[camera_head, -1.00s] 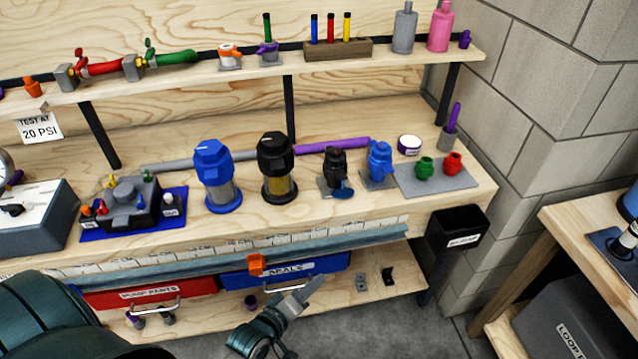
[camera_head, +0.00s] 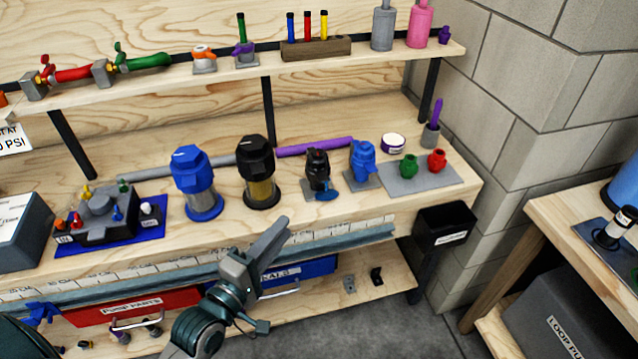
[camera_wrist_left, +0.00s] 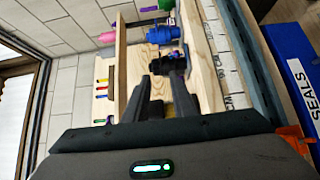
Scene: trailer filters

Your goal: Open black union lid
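The small black union (camera_head: 317,165) stands on a grey plate on the workbench, with a dark cap on top and a blue handle (camera_head: 327,190) low at its front. In the left wrist view, a black fitting (camera_wrist_left: 165,67), seemingly the same union, shows beyond the fingertips, partly hidden by them. My left gripper (camera_head: 277,236) is in front of the bench edge, left of and nearer than the union, not touching it. In the left wrist view its two fingers (camera_wrist_left: 163,82) stand apart with nothing held between them. My right gripper is not in view.
A black filter housing (camera_head: 257,160) and a blue one (camera_head: 193,170) stand left of the union. A blue fitting (camera_head: 362,160) stands close on its right, then green (camera_head: 409,166) and red (camera_head: 437,160) fittings. The upper shelf (camera_head: 200,80) overhangs behind.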

